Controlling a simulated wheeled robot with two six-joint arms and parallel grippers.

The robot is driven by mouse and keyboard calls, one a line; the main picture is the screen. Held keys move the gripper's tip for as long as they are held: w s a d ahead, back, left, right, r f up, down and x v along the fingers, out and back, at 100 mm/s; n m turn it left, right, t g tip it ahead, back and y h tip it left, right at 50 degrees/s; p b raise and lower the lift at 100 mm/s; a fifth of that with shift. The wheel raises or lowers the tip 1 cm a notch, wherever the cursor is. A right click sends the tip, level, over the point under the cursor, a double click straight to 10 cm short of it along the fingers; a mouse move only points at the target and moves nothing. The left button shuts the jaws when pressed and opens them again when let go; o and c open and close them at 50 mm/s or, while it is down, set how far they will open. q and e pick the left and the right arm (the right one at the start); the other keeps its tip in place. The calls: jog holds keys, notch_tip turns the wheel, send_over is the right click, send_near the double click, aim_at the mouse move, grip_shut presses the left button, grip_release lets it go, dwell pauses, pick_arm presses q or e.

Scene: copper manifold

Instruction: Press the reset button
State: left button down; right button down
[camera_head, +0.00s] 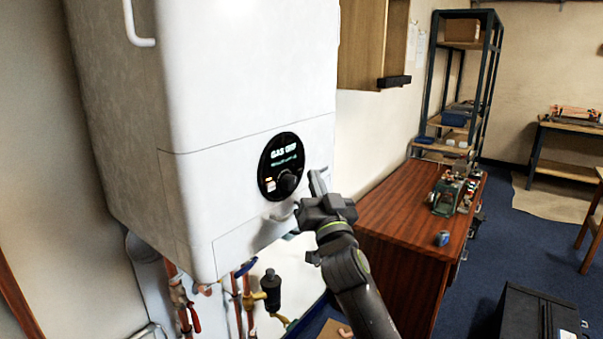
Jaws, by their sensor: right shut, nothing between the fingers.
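A white boiler (250,80) fills the left and middle of the view. On its front is a round black control panel (281,166) with lit green text, a dark knob (288,183) and a small pale lit spot (270,185) at its lower left, which may be the reset button; it is too small to tell. My right gripper (306,193) is shut and empty, just right of and below the panel, close to the boiler front. I cannot tell whether it touches the boiler. My left gripper is not in view.
Copper pipes (235,306) and a black-topped brass valve (271,290) hang below the boiler. A wooden workbench (400,222) with tools stands to the right, with a metal shelf (460,85) behind it. A black case (530,318) sits at lower right. Blue floor lies open between.

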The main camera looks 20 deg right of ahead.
jog(key=shift+w+a, duration=0.1)
jog(key=shift+w, duration=0.05)
dwell(0.6)
jog(key=shift+w+a, duration=0.15)
jog(key=shift+w, duration=0.1)
jog(key=shift+w+a+b, duration=0.15)
jog(key=shift+w+b, duration=0.1)
jog(key=shift+b, duration=0.25)
dwell(0.5)
jog(key=shift+s, duration=0.1)
jog(key=shift+s+d, duration=0.4)
jog(key=shift+s, duration=0.15)
jog(key=s, duration=0.1)
jog(key=s+d, duration=0.1)
jog(key=s, duration=0.1)
jog(key=s+d+p, duration=0.1)
jog(key=shift+s+d, duration=0.15)
jog(key=shift+d, duration=0.1)
dwell(0.4)
dwell(0.5)
